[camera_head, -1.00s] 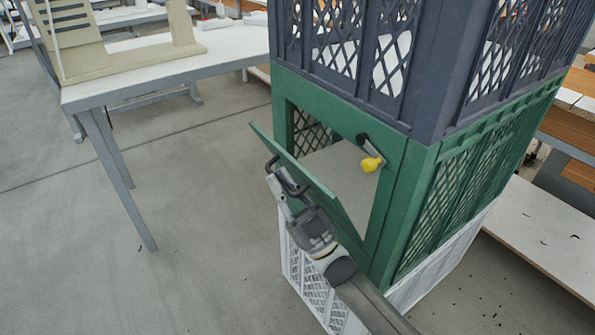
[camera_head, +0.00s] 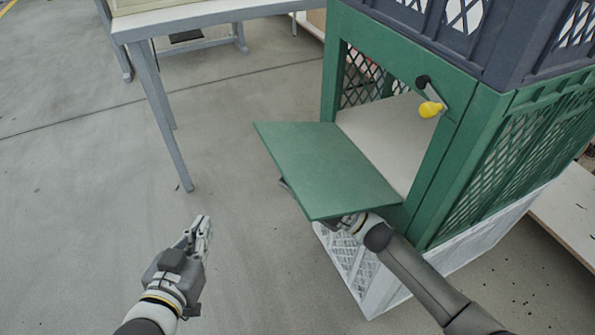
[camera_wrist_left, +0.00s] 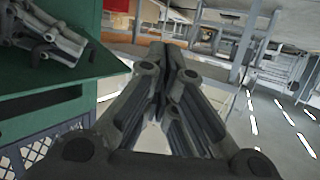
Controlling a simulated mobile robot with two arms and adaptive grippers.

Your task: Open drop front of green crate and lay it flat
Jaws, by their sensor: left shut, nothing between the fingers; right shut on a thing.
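The green crate (camera_head: 491,132) stands in the middle of a stack at the right of the head view. Its drop front (camera_head: 325,168) is swung down and out, close to level, and its opening is clear. My right gripper (camera_head: 335,217) is under the drop front near its front edge; the panel mostly hides its fingers, and it is shut. My left gripper (camera_head: 203,228) is shut and empty, left of the panel and apart from it. The left wrist view shows its closed fingers (camera_wrist_left: 172,62) and the panel (camera_wrist_left: 66,98) at the left.
A dark crate (camera_head: 480,32) sits on top of the green one and a white crate (camera_head: 352,262) is below it. A yellow-knobbed latch (camera_head: 430,108) sticks out at the opening's right side. A grey-legged table (camera_head: 200,22) stands at the back left. The floor between is free.

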